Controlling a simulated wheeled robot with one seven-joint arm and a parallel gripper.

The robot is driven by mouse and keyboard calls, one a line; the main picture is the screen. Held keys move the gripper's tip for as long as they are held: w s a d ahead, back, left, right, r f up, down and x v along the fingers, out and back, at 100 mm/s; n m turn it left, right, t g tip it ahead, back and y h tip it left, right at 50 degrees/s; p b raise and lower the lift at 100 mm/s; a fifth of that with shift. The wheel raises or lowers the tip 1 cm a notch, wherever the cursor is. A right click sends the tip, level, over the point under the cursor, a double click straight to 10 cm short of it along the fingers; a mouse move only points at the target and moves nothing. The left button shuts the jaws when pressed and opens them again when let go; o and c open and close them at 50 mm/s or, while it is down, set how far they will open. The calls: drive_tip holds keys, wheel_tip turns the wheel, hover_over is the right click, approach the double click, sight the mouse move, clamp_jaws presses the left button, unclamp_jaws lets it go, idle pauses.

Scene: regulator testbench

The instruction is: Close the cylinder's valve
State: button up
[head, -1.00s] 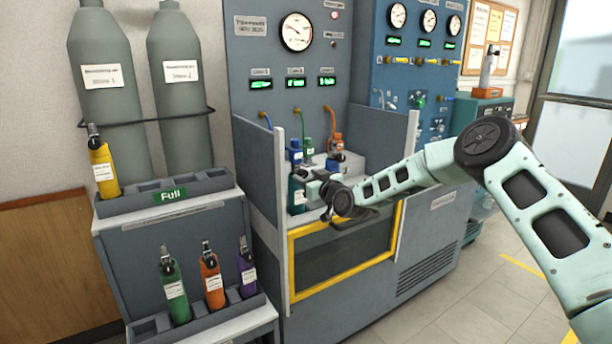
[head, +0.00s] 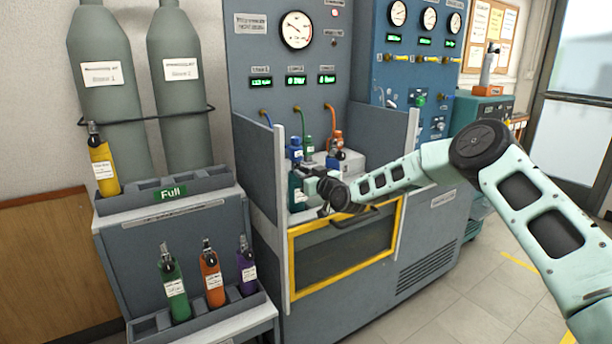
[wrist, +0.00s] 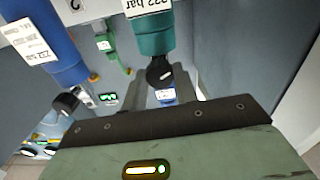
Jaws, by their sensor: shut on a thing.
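In the wrist view a teal cylinder (wrist: 153,32) with a white pressure label comes down from the top edge, and its black valve knob (wrist: 160,72) is at its end. My gripper (wrist: 160,88) has its fingers on either side of this knob and is shut on it. In the head view my gripper (head: 316,186) is at the bench front, beside the teal cylinder (head: 296,188), which my wrist partly hides. How far the valve is turned cannot be read.
A blue cylinder (wrist: 45,45) with its own black knob (wrist: 65,103) is close beside in the wrist view. A grey side panel (head: 262,165) stands left of the bench, and a yellow-framed window (head: 345,255) is below my wrist. The rack (head: 170,225) with several small cylinders stands left.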

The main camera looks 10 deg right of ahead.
drive_tip(key=shift+f, duration=0.1)
drive_tip(key=m+b, duration=1.7)
drive_tip(key=m, duration=0.6)
drive_tip(key=shift+d+m, duration=0.1)
drive_tip(key=shift+m, duration=0.2)
idle(0.4)
drive_tip(key=o, duration=1)
